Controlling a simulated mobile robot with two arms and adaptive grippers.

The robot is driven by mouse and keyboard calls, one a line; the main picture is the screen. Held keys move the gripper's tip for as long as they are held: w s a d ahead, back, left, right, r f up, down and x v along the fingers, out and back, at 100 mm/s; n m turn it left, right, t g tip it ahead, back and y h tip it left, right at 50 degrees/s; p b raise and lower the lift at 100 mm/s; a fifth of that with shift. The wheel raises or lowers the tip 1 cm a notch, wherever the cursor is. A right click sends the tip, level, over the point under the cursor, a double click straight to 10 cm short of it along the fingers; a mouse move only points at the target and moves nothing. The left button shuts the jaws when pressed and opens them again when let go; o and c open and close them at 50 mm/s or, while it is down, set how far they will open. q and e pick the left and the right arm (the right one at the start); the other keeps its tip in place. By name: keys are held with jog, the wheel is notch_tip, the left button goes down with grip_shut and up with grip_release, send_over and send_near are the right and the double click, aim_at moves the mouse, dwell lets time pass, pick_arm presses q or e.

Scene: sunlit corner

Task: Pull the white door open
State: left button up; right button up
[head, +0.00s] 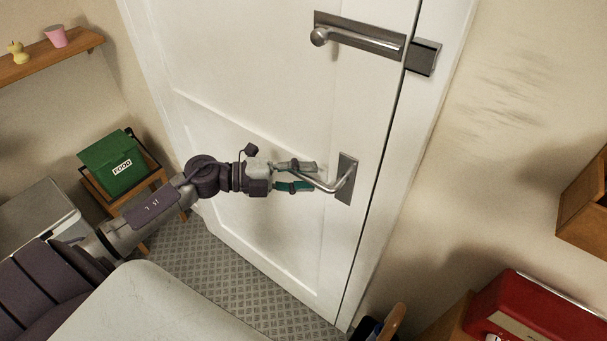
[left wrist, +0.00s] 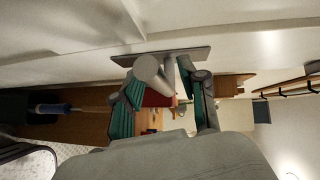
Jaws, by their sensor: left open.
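The white door (head: 250,75) stands shut in its frame in the head view. Its grey lever handle (head: 346,182) sits on an upright plate near the door's right edge. My left gripper (head: 307,177) is open, with its green-padded fingers above and below the lever's free end. In the left wrist view the lever (left wrist: 148,68) shows between the spread fingers of my left gripper (left wrist: 162,92); I cannot tell whether they touch it. A grey bolt with a round knob (head: 320,37) is mounted higher on the door, beside a catch (head: 423,57) on the frame. My right gripper is not in view.
A green FOOD bin (head: 113,160) on a wooden stand is left of the door. A wooden shelf (head: 40,62) hangs at upper left. A red box (head: 535,308) and a wooden box (head: 585,205) are at right. Patterned floor (head: 225,262) lies clear before the door.

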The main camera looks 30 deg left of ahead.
pick_arm(q)
grip_shut()
jog(key=shift+f, duration=0.1)
jog(key=shift+f+b, duration=0.3)
jog(key=shift+b, duration=0.3)
jog(key=f+n+t+h+b, duration=0.1)
jog(key=n+b, duration=0.1)
jog(key=d+f+n+t+h+b, duration=0.1)
jog(key=n+b, duration=0.1)
jog(key=f+n+t+h+b, duration=0.1)
jog(key=n+t+b, duration=0.1)
jog(key=b, duration=0.1)
jog(key=shift+s+d+f+h, duration=0.1)
jog(key=shift+d+f+h, duration=0.1)
jog(key=shift+f+h, duration=0.15)
dwell(0.3)
